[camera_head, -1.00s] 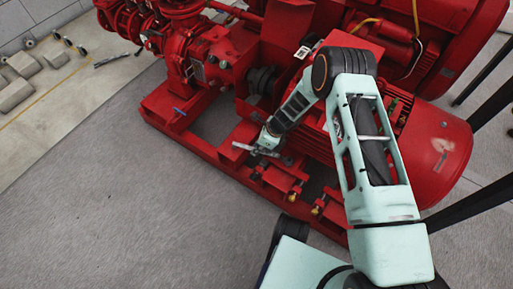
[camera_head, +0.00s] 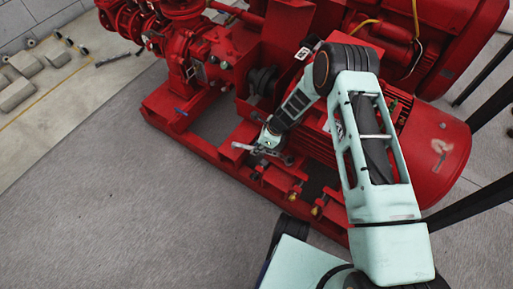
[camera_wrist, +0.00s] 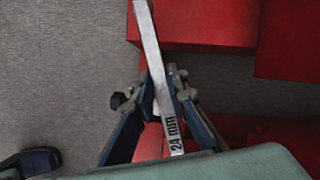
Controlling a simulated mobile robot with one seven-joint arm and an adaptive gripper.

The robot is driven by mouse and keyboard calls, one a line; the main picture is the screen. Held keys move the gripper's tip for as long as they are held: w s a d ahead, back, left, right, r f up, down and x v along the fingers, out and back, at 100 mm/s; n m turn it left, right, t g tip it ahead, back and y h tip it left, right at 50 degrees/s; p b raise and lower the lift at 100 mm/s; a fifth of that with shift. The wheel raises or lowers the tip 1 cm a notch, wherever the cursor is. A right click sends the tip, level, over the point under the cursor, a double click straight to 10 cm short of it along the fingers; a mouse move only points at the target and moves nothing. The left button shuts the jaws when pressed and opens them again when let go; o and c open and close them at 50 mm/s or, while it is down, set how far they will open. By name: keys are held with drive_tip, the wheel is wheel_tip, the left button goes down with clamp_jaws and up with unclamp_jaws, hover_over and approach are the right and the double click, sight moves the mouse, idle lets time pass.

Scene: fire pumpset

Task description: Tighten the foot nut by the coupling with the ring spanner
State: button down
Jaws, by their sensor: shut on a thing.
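My gripper (camera_head: 266,147) is shut on the ring spanner (camera_head: 242,147), low over the red base frame beside the motor. In the wrist view my gripper (camera_wrist: 160,102) has its fingers on both sides of the spanner's flat steel shank (camera_wrist: 150,45), marked "24 mm". The shank runs up out of the top of that view, so its far end is cut off there. The dark coupling (camera_head: 262,80) sits between pump and motor, behind the gripper. The foot nut is not clearly visible, and I cannot tell whether the ring is seated on it.
The red base frame (camera_head: 207,148) runs along the front of the pumpset. Red blocks with brass-coloured fittings (camera_head: 292,195) lie right of the gripper. Grey floor (camera_head: 120,205) in front is clear.

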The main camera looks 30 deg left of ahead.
drive_tip(key=shift+r+p, duration=1.15)
drive_tip(key=shift+r, duration=0.8)
drive_tip(key=shift+f, duration=0.2)
drive_tip(key=shift+s+f+n+b, duration=0.2)
drive_tip(key=shift+s+f+b, duration=0.05)
drive_tip(key=shift+f+b, duration=0.3)
drive_tip(key=shift+s+f+n+b, duration=0.2)
drive_tip(key=shift+f+b, duration=0.25)
drive_tip(key=shift+f, duration=0.05)
drive_tip(key=shift+d+f+b, duration=0.1)
drive_tip(key=shift+f+b, duration=0.65)
drive_tip(key=shift+f, duration=0.6)
drive_tip(key=shift+s+n, duration=0.3)
drive_tip(key=shift+s, duration=0.05)
drive_tip(key=shift+r, duration=0.2)
wheel_tip(320, 180, up, 5)
drive_tip(key=p, duration=0.3)
drive_tip(key=shift+f, duration=0.1)
